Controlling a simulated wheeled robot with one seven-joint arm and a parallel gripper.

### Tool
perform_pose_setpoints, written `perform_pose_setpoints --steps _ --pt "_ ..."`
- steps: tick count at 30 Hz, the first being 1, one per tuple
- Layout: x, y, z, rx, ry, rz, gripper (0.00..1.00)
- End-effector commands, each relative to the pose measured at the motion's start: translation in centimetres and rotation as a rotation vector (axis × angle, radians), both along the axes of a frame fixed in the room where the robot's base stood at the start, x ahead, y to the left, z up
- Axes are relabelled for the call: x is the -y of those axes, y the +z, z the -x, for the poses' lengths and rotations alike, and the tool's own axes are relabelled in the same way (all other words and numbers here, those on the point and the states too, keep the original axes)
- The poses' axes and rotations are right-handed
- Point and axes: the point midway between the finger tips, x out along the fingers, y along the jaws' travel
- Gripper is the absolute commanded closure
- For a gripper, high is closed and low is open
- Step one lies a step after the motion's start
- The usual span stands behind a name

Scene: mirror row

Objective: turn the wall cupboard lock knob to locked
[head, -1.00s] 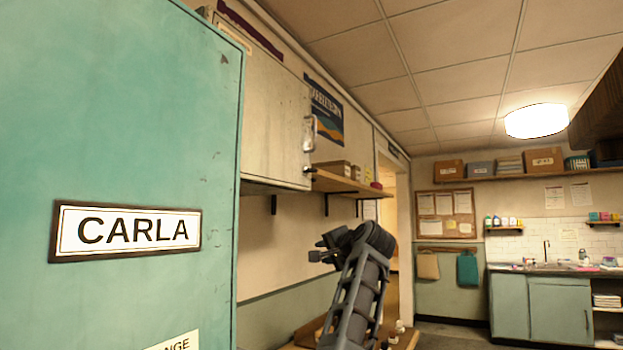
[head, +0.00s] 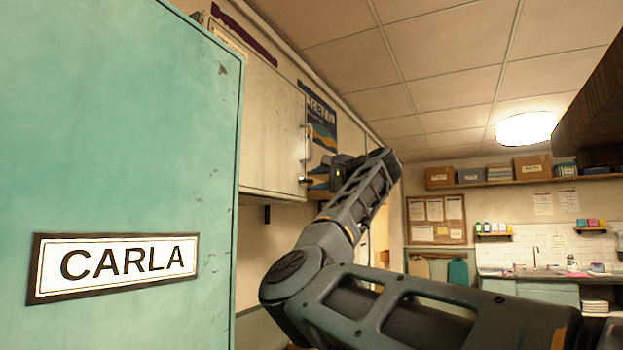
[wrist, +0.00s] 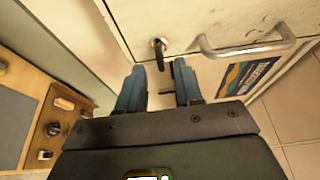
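The cream wall cupboard (head: 268,125) hangs past the teal locker in the head view, with a metal bar handle (head: 307,143) near its door edge. Its lock knob (head: 303,180) is a small dark shape low on the door. In the wrist view the lock knob (wrist: 158,50) has a round metal base and a dark lever, close to the bar handle (wrist: 245,48). My gripper (wrist: 158,75) is open, with the knob lever just ahead of and between its fingertips; I cannot see contact. In the head view my gripper (head: 325,174) is beside the knob, partly hidden by my wrist.
The teal locker (head: 130,150) labelled CARLA fills the left of the head view. A poster (head: 320,115) is on the wall beyond the cupboard. A shelf with small items (wrist: 48,120) lies at the left of the wrist view. A dark wooden block (head: 595,115) overhangs at upper right.

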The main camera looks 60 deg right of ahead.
Motion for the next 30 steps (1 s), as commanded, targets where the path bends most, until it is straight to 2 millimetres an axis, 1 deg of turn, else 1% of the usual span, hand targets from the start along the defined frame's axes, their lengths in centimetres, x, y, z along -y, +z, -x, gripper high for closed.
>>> perform_pose_setpoints --steps 1,3,8,12,19,27,30 --pt "0.2 0.3 -0.8 -0.002 0.002 -0.002 0.65" --pt "0.5 0.2 -1.8 -0.001 0.001 -0.001 0.65" --pt "1.0 0.1 -3.2 -0.001 0.0 0.0 0.65" --pt "1.2 0.0 -3.7 0.0 -0.001 0.0 0.65" --pt "1.2 0.0 -3.7 0.0 -0.002 0.0 0.66" --pt "1.2 0.0 -3.7 0.0 -0.002 0.0 0.92" --pt "1.2 0.0 -3.7 0.0 -0.002 0.0 1.0"
